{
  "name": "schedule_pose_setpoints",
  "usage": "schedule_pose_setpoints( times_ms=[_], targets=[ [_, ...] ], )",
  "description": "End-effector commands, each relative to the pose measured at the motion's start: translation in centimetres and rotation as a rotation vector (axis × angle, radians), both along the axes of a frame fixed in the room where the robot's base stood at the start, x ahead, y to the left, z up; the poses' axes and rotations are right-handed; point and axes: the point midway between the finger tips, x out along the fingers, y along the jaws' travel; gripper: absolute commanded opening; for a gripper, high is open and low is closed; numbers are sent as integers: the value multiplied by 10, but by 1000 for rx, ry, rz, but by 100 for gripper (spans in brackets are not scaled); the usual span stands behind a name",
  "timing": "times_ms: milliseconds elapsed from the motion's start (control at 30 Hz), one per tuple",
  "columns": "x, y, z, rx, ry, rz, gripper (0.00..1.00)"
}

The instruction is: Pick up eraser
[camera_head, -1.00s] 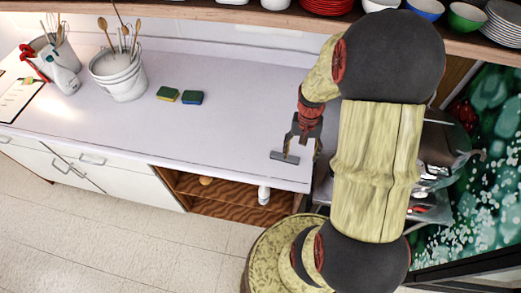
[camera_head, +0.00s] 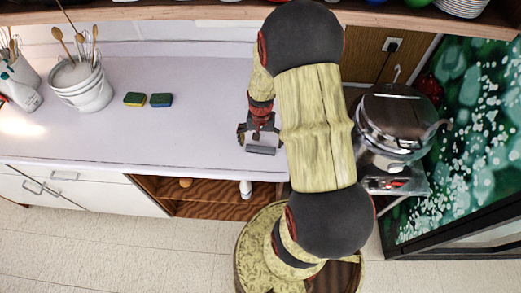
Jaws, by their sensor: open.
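Nothing in view is clearly an eraser. Two small two-tone blocks, which look like sponges, lie side by side on the pale counter (camera_head: 190,135). My gripper (camera_head: 254,140) is open and appears empty, over the right part of the counter. It is well to the right of both blocks and apart from them. My arm hides part of the counter's right end.
A white bucket of utensils (camera_head: 83,91) stands left of the blocks, with another utensil container (camera_head: 17,75) at the far left. A shelf (camera_head: 190,14) runs above the counter. A metal pot (camera_head: 392,128) stands at right. The middle of the counter is clear.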

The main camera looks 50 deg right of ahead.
Motion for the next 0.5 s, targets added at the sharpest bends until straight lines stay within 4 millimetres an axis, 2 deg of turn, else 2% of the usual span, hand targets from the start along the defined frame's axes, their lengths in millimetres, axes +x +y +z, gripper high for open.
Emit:
schedule_pose_setpoints(
  times_ms=[33,133,367,500],
  targets=[
    [-1,0,-9,3,3,0,100],
    [0,0,-19,1,1,0,100],
    [0,0,-20,0,0,0,100],
    [0,0,-20,0,0,0,93]
  ],
)
